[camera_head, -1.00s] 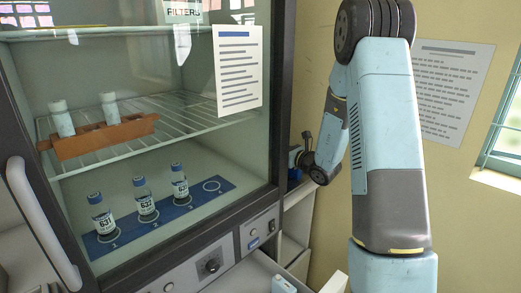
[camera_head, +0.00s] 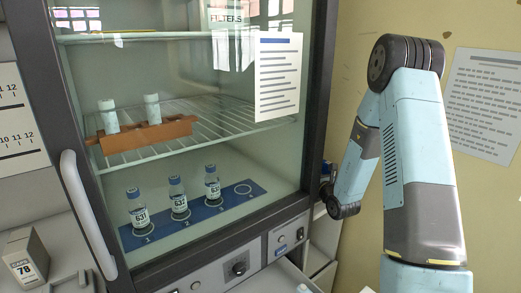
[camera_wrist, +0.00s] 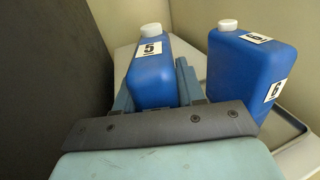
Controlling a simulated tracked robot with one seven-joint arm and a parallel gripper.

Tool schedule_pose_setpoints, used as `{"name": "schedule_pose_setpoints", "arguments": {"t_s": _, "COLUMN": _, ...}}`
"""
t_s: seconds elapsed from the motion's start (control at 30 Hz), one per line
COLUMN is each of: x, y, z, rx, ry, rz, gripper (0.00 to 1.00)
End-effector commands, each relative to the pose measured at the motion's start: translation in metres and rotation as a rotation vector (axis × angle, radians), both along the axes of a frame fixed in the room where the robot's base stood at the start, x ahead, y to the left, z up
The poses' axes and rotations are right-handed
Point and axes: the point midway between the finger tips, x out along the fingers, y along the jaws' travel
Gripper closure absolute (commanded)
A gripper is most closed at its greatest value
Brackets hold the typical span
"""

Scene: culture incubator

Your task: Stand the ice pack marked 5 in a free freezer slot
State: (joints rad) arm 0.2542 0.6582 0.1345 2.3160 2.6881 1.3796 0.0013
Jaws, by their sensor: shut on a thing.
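The ice pack marked 5 (camera_wrist: 151,74) is a blue bottle-shaped pack with a white cap and a white label. It stands between the two fingers of my gripper (camera_wrist: 156,88), which is shut on it. A second blue ice pack marked 6 (camera_wrist: 250,75) stands apart from it on the right, at a grey tray (camera_wrist: 292,128). Whether pack 5 touches the surface below is hidden by my gripper. In the head view my gripper is hidden behind the cabinet's right side. I cannot make out any freezer slot.
An open drawer (camera_head: 268,279) juts out below. A dark panel (camera_wrist: 45,80) stands close at left in the wrist view.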

Motion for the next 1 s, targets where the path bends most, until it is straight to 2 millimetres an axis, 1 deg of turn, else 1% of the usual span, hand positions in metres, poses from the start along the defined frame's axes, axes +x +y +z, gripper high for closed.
{"name": "schedule_pose_setpoints", "arguments": {"t_s": 0.17, "x": 0.035, "y": 0.019, "z": 0.008, "rx": 0.014, "ry": -0.006, "rz": 0.056, "gripper": 1.00}}
{"name": "schedule_pose_setpoints", "arguments": {"t_s": 0.27, "x": 0.061, "y": 0.035, "z": 0.014, "rx": 0.020, "ry": -0.006, "rz": 0.100, "gripper": 1.00}}
{"name": "schedule_pose_setpoints", "arguments": {"t_s": 0.33, "x": 0.082, "y": 0.048, "z": 0.020, "rx": 0.022, "ry": -0.005, "rz": 0.134, "gripper": 1.00}}
{"name": "schedule_pose_setpoints", "arguments": {"t_s": 0.5, "x": 0.137, "y": 0.082, "z": 0.041, "rx": 0.021, "ry": -0.004, "rz": 0.214, "gripper": 1.00}}
{"name": "schedule_pose_setpoints", "arguments": {"t_s": 0.63, "x": 0.171, "y": 0.103, "z": 0.059, "rx": 0.013, "ry": -0.003, "rz": 0.254, "gripper": 1.00}}
{"name": "schedule_pose_setpoints", "arguments": {"t_s": 0.7, "x": 0.184, "y": 0.112, "z": 0.067, "rx": 0.008, "ry": -0.004, "rz": 0.269, "gripper": 1.00}}
{"name": "schedule_pose_setpoints", "arguments": {"t_s": 0.8, "x": 0.197, "y": 0.120, "z": 0.077, "rx": 0.004, "ry": -0.004, "rz": 0.282, "gripper": 1.00}}
{"name": "schedule_pose_setpoints", "arguments": {"t_s": 0.9, "x": 0.205, "y": 0.124, "z": 0.081, "rx": 0.000, "ry": -0.003, "rz": 0.287, "gripper": 1.00}}
{"name": "schedule_pose_setpoints", "arguments": {"t_s": 1.0, "x": 0.208, "y": 0.126, "z": 0.079, "rx": 0.001, "ry": -0.001, "rz": 0.290, "gripper": 1.00}}
